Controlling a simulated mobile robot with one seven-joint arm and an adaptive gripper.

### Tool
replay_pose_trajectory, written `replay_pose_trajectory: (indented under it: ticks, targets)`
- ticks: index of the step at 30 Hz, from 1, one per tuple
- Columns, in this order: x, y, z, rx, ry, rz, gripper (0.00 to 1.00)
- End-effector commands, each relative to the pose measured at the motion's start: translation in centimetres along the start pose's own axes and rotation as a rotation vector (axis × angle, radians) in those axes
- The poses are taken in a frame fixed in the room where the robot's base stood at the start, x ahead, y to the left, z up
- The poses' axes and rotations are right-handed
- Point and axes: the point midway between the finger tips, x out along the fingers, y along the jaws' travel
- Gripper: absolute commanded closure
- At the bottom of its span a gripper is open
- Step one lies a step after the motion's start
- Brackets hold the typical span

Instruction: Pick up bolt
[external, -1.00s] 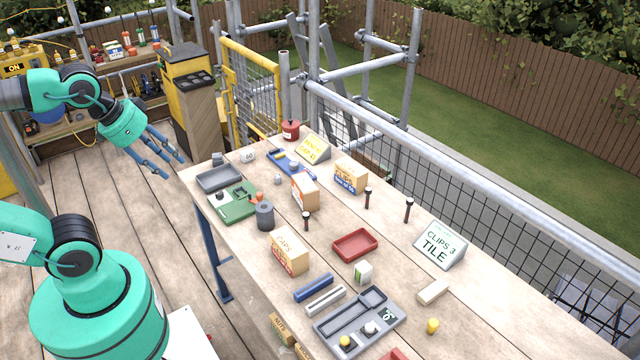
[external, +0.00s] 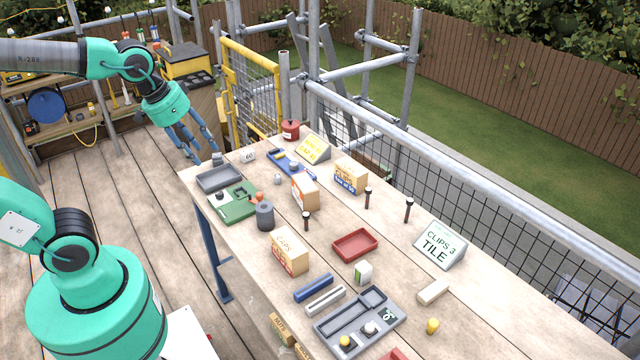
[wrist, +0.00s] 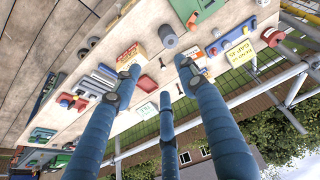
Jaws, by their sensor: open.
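Several dark, upright bolt-like pins stand on the bench: one (external: 306,220) near the boxes at its middle, one (external: 368,197) beside the blue-labelled box, and one (external: 408,210) further right. I cannot tell which one the task means. My gripper (external: 195,150) has three blue fingers, spread open and empty, near the bench's far left corner, well left of the pins. In the wrist view my gripper's fingers (wrist: 160,80) are apart with the bench beyond them and nothing held. Small dark items there are too small to name surely.
The bench (external: 325,275) holds cardboard boxes (external: 290,252), a red tray (external: 355,244), a grey tray (external: 360,320), a dark cylinder (external: 265,215) and a "CLIPS 3 TILE" sign (external: 440,245). A metal scaffold rail (external: 480,180) runs along the far side.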

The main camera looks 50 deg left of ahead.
Motion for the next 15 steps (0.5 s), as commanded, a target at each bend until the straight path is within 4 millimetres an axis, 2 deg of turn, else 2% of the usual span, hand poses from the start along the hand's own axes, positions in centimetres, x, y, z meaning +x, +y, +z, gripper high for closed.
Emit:
replay_pose_trajectory:
  ticks: [3,8,15]
  targets:
    - [1.3,0.7,-2.5,-0.019,-0.037,-0.001,0.58]
    - [3.4,1.6,-5.4,-0.047,-0.08,-0.003,0.58]
    - [7.4,3.1,-9.4,-0.086,-0.143,-0.011,0.58]
